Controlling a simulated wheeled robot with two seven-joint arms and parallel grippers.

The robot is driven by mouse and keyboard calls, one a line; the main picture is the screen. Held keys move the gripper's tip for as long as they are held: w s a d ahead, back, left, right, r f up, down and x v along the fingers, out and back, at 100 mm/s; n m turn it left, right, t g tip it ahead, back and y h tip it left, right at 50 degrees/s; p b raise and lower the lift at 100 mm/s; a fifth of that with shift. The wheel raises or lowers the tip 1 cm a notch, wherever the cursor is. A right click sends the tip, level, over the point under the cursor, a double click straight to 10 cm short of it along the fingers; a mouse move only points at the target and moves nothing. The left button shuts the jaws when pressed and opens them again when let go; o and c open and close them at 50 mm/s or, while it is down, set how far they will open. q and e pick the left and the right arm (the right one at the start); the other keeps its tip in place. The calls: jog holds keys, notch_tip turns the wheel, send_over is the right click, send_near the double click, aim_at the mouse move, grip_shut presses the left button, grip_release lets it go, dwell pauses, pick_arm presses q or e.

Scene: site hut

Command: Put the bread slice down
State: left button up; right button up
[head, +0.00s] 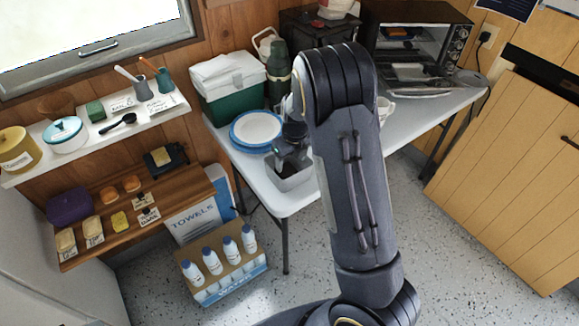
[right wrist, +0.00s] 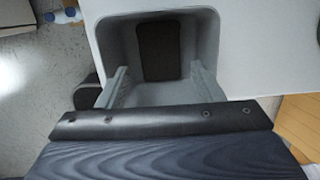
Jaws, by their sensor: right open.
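A dark, nearly black rectangular slab (right wrist: 158,51) lies flat on the floor of a grey tub (right wrist: 108,40) in the right wrist view. It looks like a dark bread slice, but its surface detail is too dim to be sure. My right gripper (right wrist: 159,70) is open above it, with a finger at each side and nothing between them. In the head view, my right gripper (head: 290,155) points down into the grey tub (head: 292,182) at the front corner of the white table. The slab is hidden there. My left gripper is not in view.
On the white table (head: 405,130) are blue-rimmed plates (head: 256,128), a green cooler (head: 232,92), a flask (head: 279,75) and a toaster oven (head: 415,40). A wooden shelf (head: 185,185) at left holds labelled bread pieces. White bottles (head: 230,250) stand in a carton below.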

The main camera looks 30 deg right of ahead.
jog(key=s+a+r+n+t+y, duration=0.1)
jog(key=s+a+r+n+y, duration=0.25)
jog(key=s+r+n, duration=0.8)
jog(key=s+a+r+n+t, duration=0.1)
jog(key=s+a+r+n, duration=0.2)
jog(key=s+n, duration=0.5)
jog(key=s+a+r+n+t, duration=0.1)
jog(key=s+a+r+n, duration=0.2)
jog(key=n, duration=1.1)
jog(key=shift+s+a+t, duration=0.4)
jog(key=shift+s+a, duration=0.65)
jog(key=shift+s, duration=1.85)
